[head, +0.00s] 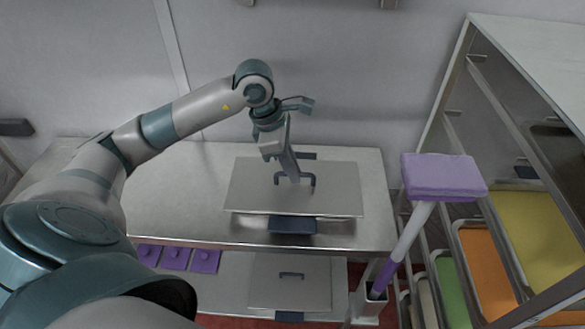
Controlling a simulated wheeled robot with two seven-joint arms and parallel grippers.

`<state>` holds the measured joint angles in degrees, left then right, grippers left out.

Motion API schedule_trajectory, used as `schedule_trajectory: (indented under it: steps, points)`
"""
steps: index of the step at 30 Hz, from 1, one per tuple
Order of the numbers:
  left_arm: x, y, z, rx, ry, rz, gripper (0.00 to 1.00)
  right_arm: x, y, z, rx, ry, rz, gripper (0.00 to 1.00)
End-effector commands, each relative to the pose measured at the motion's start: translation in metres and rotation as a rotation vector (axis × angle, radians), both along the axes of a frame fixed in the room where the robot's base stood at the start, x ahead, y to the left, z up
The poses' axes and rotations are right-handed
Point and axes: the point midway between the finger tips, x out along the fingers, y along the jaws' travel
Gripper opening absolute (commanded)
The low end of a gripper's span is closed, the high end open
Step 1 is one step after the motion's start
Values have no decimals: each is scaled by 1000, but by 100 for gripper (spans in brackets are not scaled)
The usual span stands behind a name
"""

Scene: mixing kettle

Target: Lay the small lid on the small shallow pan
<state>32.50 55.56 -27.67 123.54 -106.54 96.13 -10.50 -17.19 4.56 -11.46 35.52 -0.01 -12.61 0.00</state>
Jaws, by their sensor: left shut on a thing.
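A flat grey lid (247,190) with a dark bar handle (309,179) is at the middle of the steel table. It covers the pan under it, of which dark handles show at the front (292,225) and the back (306,156). My left gripper (294,179) points down from above and is shut on the lid's handle. My right gripper is not in view.
The steel table (165,200) is bare on the left. On the lower shelf are another covered pan (265,290) and several purple pieces (205,261). A purple-headed tool (442,172) stands at the right, before a rack (450,75) of coloured trays. A wall is behind.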

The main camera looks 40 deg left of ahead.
Motion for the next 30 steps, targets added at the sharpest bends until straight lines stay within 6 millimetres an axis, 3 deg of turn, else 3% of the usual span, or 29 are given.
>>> schedule_trajectory:
  steps: [25, 26, 27, 28, 30]
  points:
    - [0, 0, -3, 0, -1, 0, 0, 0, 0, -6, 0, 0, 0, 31]
    - [0, 0, -3, 0, -1, 0, 17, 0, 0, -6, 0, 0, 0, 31]
    - [0, 0, -3, 0, -1, 0, 26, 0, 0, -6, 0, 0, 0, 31]
    - [0, 0, -3, 0, -1, 0, 31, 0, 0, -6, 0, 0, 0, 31]
    - [0, 0, -3, 0, -1, 0, 31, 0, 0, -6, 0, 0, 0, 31]
